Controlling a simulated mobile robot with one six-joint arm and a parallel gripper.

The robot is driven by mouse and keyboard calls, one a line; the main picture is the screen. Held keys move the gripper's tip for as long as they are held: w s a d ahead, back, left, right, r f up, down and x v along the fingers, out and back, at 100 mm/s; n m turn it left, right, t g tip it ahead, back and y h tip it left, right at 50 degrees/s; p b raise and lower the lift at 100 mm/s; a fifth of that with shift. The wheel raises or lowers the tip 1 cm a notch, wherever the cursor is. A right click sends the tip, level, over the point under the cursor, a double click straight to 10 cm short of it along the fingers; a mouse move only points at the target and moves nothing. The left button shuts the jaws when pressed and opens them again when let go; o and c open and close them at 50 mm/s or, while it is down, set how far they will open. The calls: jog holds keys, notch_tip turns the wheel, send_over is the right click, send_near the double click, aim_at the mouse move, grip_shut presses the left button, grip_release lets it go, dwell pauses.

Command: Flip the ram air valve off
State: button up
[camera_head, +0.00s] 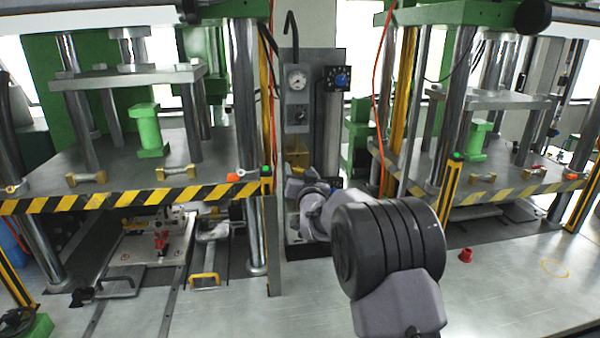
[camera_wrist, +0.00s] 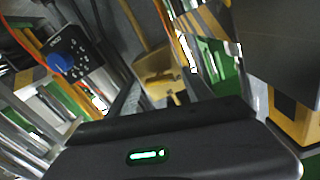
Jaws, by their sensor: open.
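I cannot read a label that marks the ram air valve. The centre column carries a grey panel with a round gauge (camera_head: 295,80) and a dark knob (camera_head: 300,116). To its right is a black control box with a blue knob (camera_head: 342,78); the blue knob also shows at the upper left of the wrist view (camera_wrist: 61,63). A yellow fitting (camera_head: 297,154) sits lower on the column, and a yellow part (camera_wrist: 162,78) shows mid-picture in the wrist view. My gripper (camera_head: 298,177) is open in front of the lower column; its fingertips are hard to make out. Contact cannot be told.
Presses with striped platform edges (camera_head: 130,198) stand left and right of the column. An orange hose (camera_head: 380,90) hangs close to my arm. A small red cone-like piece (camera_head: 465,255) lies on the grey bench (camera_head: 500,300), whose right front is mostly clear.

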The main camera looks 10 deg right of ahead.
jog(key=c, duration=1.3)
jog(key=shift+f+n+b, duration=0.25)
jog(key=shift+n+b, duration=0.15)
jog(key=shift+b, duration=0.45)
grip_shut()
jog(key=shift+n+b, duration=0.6)
jog(key=shift+b, duration=0.15)
jog(key=shift+r+n, duration=0.2)
jog(key=shift+n, duration=0.3)
jog(key=o, duration=1.3)
grip_release()
jog(key=shift+r, duration=0.1)
jog(key=shift+s, duration=0.1)
